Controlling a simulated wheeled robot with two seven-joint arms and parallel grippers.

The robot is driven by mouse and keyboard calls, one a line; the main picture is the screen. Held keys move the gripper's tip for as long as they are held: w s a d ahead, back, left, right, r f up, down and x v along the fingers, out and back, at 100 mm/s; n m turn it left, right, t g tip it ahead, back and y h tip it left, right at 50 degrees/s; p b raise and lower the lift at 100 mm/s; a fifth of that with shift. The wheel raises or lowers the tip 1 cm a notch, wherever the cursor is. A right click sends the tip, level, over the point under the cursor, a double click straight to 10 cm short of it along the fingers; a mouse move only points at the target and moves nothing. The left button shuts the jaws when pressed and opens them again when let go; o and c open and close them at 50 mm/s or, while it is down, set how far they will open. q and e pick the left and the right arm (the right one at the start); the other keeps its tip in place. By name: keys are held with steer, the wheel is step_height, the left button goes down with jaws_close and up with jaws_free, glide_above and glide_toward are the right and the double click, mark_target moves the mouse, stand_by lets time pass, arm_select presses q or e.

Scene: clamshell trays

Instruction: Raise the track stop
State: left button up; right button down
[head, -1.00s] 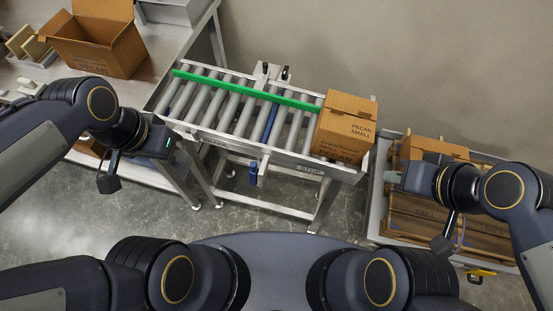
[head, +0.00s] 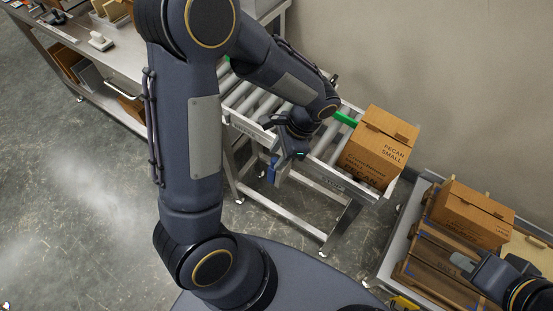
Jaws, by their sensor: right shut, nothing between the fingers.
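The roller track (head: 340,180) runs from behind my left arm to the right. A blue part (head: 273,170), probably the track stop's handle, hangs at its front rail. My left gripper (head: 284,172) points down right beside this blue part. The arm and wrist hide most of it, so I cannot tell whether the fingers are open or touch it. The stop's upper part is hidden behind my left arm. A carton (head: 378,150) marked PECAN SMALL sits on the track's right end. My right gripper (head: 460,262) is shut and empty at the lower right.
A green guide rail (head: 345,119) runs along the track's far side. A pallet cart (head: 395,240) with a carton (head: 472,212) on wooden slats or crates stands at the right, near my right gripper. A workbench (head: 120,62) is at the upper left. The floor at left is clear.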

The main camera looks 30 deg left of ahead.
arm_select(q)
steer(key=shift+x, duration=1.4)
jaws_close()
steer(key=shift+r, duration=0.1)
